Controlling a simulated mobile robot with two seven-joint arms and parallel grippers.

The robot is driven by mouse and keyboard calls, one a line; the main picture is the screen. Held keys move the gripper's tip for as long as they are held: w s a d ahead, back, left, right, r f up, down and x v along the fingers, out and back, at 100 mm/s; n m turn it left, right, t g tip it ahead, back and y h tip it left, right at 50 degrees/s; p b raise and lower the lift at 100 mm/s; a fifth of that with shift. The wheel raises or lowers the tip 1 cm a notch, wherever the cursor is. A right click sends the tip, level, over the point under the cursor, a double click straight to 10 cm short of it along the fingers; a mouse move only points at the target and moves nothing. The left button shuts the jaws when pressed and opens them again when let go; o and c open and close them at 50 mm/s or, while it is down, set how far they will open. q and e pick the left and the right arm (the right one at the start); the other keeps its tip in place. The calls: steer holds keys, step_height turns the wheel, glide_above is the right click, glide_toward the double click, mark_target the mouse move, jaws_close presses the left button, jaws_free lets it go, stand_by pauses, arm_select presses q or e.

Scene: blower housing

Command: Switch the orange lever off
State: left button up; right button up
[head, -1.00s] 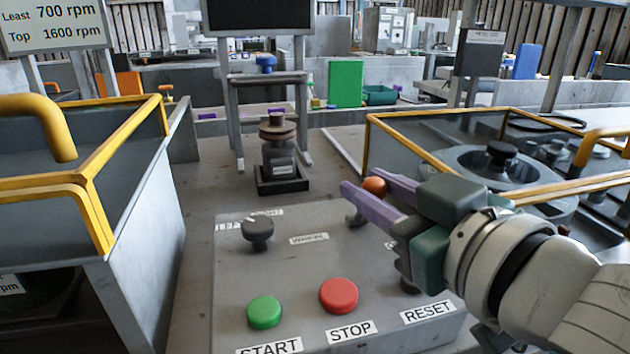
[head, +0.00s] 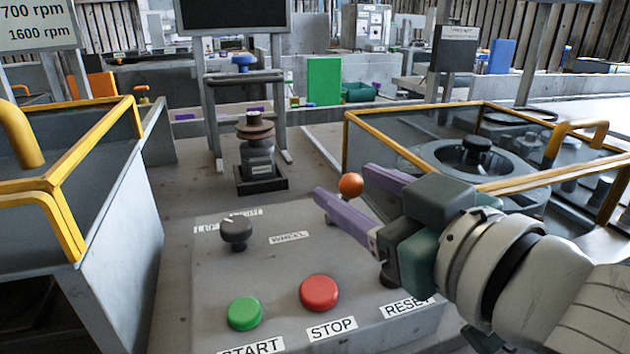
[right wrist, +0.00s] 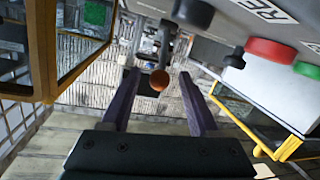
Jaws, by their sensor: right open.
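The orange lever shows as an orange ball knob (head: 350,186) above the far right part of the grey control panel (head: 270,262). Its stem is mostly hidden behind a finger in the head view. My right gripper (head: 345,183) is open, its two purple fingers on either side of the ball. In the right wrist view the orange ball (right wrist: 159,82) lies between the fingertips of the right gripper (right wrist: 158,75), with visible gaps on both sides. Its dark stem (right wrist: 164,50) runs up to the panel there. My left gripper is out of view.
The panel also carries a dark rotary knob (head: 236,231), a green START button (head: 245,313) and a red STOP button (head: 319,293). Yellow-railed enclosures stand left (head: 60,190) and right (head: 400,150). A dark post fitting (head: 258,160) stands behind the panel.

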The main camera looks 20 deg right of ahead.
steer(key=v, duration=0.8)
steer(key=shift+s, duration=0.35)
steer(key=d+p, duration=0.1)
steer(key=d+r+m+g+h+p, duration=0.1)
steer(key=p, duration=0.1)
steer(key=shift+r+h, duration=0.2)
steer(key=shift+h, duration=0.1)
steer(key=s+d+r+m+g+h+p, duration=0.1)
steer(key=s+r+m+g+p, duration=0.15)
steer(key=s+g+p, duration=1.05)
step_height(320, 180, up, 37)
steer(key=t+p, duration=0.1)
steer(key=p, duration=3.7)
steer(key=shift+s+d+r+n+t, duration=0.15)
steer(key=shift+s+n+t, duration=0.2)
steer(key=shift+n, duration=0.1)
